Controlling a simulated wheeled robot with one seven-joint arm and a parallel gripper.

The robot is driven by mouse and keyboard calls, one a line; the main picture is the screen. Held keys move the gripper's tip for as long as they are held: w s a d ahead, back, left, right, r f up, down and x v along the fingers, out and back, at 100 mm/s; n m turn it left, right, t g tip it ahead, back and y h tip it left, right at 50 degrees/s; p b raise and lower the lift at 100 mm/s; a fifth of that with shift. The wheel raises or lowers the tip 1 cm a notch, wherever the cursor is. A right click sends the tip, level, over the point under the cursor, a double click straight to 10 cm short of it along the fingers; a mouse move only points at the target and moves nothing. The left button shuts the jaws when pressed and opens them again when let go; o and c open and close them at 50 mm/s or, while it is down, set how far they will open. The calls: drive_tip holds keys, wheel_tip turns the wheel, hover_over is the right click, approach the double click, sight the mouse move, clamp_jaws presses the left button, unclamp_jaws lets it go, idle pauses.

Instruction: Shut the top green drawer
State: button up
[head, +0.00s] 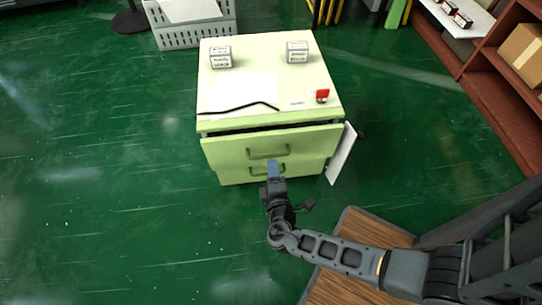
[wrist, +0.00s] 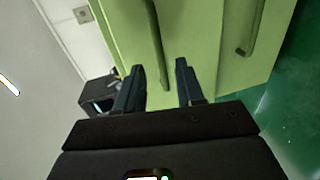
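The pale green cabinet (head: 318,68) stands on the floor with two stacked drawers. Its top green drawer (head: 228,150) sticks out a little, with a dark gap above its front. The top drawer's bar handle (head: 256,156) is just above my gripper (head: 273,166) in the head view. The lower handle (head: 258,171) is partly hidden by the gripper. In the wrist view, my gripper (wrist: 161,80) is open, its two fingers apart before the green front. A handle (wrist: 158,50) shows just beyond the gap between them. I cannot tell whether they touch it.
Two small boxes (head: 221,57) (head: 297,52), a red-topped item (head: 322,96) and a dark cord (head: 238,107) are on the cabinet top. A white panel (head: 341,154) stands at its right side. Red-brown shelves (head: 500,95) are at the right. Green floor is clear at left.

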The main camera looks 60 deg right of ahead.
drive_tip(key=shift+b+x, duration=0.3)
drive_tip(key=shift+x, duration=2.25)
drive_tip(key=shift+c, duration=0.5)
clamp_jaws()
